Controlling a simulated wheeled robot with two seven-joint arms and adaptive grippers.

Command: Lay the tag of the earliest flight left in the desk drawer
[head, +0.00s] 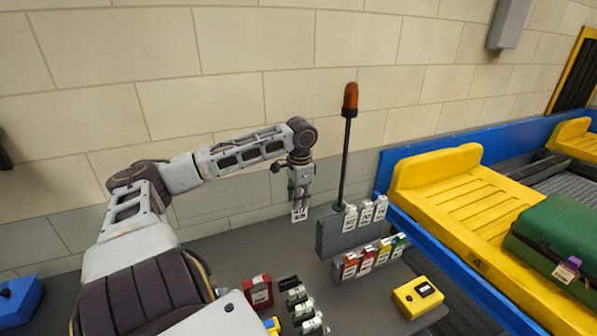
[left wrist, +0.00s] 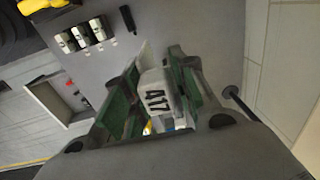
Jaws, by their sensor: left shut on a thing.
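My left gripper (head: 299,200) is shut on a white tag (head: 299,213) and holds it in the air above the desk, left of the dark lamp pole. In the left wrist view the tag (left wrist: 156,92) stands between the green finger pads of the gripper (left wrist: 152,110), with dark print that looks like A17. Several tags with coloured faces (head: 367,261) stand on the lower rack. An open, pale-walled drawer (left wrist: 42,92) shows at the desk's edge in the left wrist view, with something small and red inside. My right gripper is out of view.
On the grey desk (head: 230,262) are a red box (head: 258,292), a row of dark-and-white pieces (head: 300,303) and a yellow device (head: 417,297). An orange lamp (head: 350,99) rises behind. A yellow tray (head: 462,208) with a green suitcase (head: 560,245) is at right.

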